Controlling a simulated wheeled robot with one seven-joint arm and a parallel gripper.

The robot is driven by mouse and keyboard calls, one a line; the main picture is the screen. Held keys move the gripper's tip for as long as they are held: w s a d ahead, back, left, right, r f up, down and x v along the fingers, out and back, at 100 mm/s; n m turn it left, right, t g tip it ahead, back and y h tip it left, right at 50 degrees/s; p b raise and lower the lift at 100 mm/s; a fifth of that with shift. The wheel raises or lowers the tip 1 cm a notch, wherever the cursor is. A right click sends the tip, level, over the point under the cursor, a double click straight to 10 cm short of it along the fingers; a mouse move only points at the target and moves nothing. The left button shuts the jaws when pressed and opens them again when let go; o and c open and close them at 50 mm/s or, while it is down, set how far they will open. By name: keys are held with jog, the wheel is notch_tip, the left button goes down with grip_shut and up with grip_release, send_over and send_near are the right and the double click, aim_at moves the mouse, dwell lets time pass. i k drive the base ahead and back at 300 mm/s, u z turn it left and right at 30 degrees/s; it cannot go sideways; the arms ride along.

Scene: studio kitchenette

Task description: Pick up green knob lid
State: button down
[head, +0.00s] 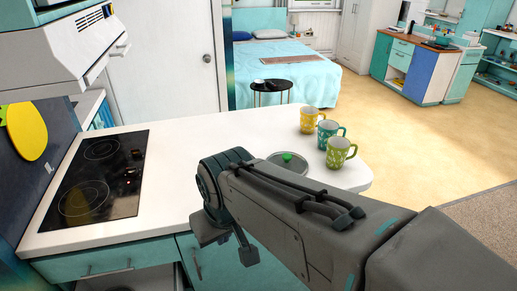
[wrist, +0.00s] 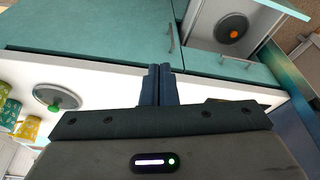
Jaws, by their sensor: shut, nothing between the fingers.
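The lid with a green knob (head: 287,157) lies on the white counter near its right end, a round, clear-looking disc with a pale rim. My arm hides its near part in the head view. In the wrist view the lid (wrist: 58,94) is at the left, its green knob towards the bottom of the picture. My gripper (wrist: 160,69) is shut and empty, its dark fingers together over the counter's edge and teal cabinet front. It is apart from the lid, which lies off to its left in the wrist view.
Yellow (head: 312,121), teal (head: 326,137) and green (head: 340,154) mugs stand close beside the lid at the counter's right end. A black cooktop (head: 95,180) is at the left. The counter (head: 185,160) between is clear. Teal cabinets (head: 110,263) are below.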

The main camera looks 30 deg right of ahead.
aim_at(292, 160)
jog(key=z, duration=0.45)
jog(key=k, duration=0.55)
jog(key=z, duration=1.15)
jog(key=i, duration=1.25)
jog(key=u, duration=0.5)
